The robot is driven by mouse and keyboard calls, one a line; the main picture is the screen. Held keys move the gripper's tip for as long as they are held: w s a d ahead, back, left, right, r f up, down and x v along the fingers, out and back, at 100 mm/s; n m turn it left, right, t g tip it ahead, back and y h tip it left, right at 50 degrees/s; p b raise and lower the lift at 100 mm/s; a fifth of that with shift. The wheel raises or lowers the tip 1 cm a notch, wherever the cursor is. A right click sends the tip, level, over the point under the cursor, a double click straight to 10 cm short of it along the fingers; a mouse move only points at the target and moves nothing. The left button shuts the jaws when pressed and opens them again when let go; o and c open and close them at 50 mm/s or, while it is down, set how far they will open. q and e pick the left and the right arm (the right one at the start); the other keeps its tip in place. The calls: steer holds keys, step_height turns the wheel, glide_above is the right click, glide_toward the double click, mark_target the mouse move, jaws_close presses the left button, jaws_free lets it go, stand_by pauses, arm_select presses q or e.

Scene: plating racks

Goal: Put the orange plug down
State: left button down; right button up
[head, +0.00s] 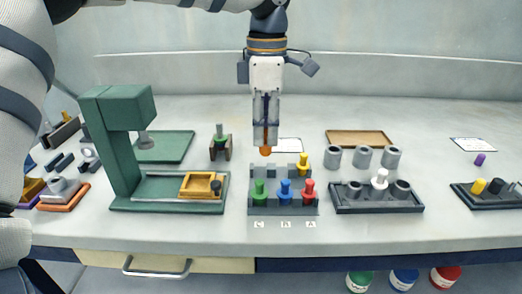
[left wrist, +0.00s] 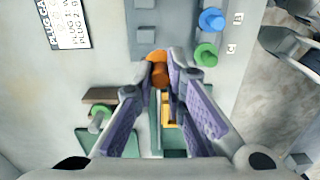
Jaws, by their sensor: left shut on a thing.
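The orange plug (head: 266,151) is held at the fingertips of my left gripper (head: 266,142), which points straight down above the back edge of the grey plug rack (head: 254,200). In the left wrist view, the orange plug (left wrist: 158,70) sits between the two fingertips (left wrist: 168,66). The rack holds a green plug (head: 259,192), a blue plug (head: 285,190) and a red plug (head: 308,191) in its front row. A yellow plug (head: 303,162) stands at the right of its back row. My right gripper does not show.
A green press (head: 122,150) with a yellow tray (head: 198,185) stands at left. Grey cylinders (head: 364,157) and a dark rack (head: 376,209) stand at right. A card (head: 289,145) lies behind the plug rack.

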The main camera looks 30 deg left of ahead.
arm_select(q)
steer(key=f, duration=0.1)
steer(key=a+f, duration=0.1)
steer(key=f, duration=0.1)
steer(key=w+a+f, duration=0.1)
steer(key=f, duration=0.1)
steer(key=shift+f, duration=0.25)
steer(key=shift+f, duration=0.45)
steer(key=c, duration=1.6)
jaws_free()
steer(key=shift+c, duration=0.2)
step_height(320, 180, up, 13)
